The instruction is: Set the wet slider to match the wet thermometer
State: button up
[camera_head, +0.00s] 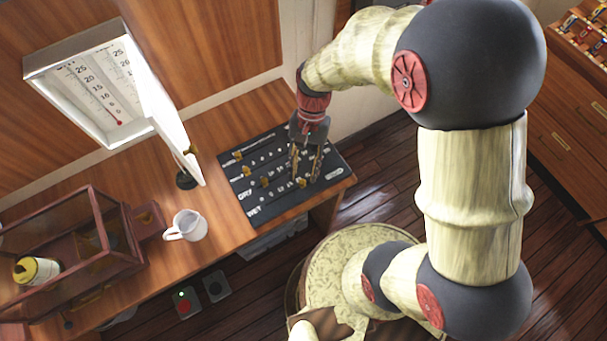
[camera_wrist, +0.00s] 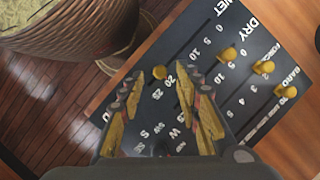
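The dark slider panel (camera_head: 235,185) lies on the desk, with rows marked WET and DRY. In the wrist view the panel (camera_wrist: 105,115) carries the yellow wet slider knob (camera_wrist: 160,72), close to the 20 mark. My gripper (camera_head: 306,178) is over the panel's right part. In the wrist view my gripper (camera_wrist: 160,78) is open, its fingers apart with the wet knob between their tips in the picture; contact cannot be told. The thermometer box (camera_head: 90,85) hangs open on the wall; a red bulb shows, readings are unclear.
The box's white door (camera_head: 172,110) swings out over the desk. A white jug (camera_head: 186,226) and a wood-framed lantern case (camera_head: 75,250) stand left of the panel. Two more yellow knobs (camera_wrist: 263,67) sit on other rows. A round patterned stool-like object (camera_wrist: 70,25) is beside the desk.

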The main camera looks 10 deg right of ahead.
aim_at(302, 184)
jog(key=shift+x, duration=1.1)
jog(key=shift+c, duration=1.3)
grip_shut()
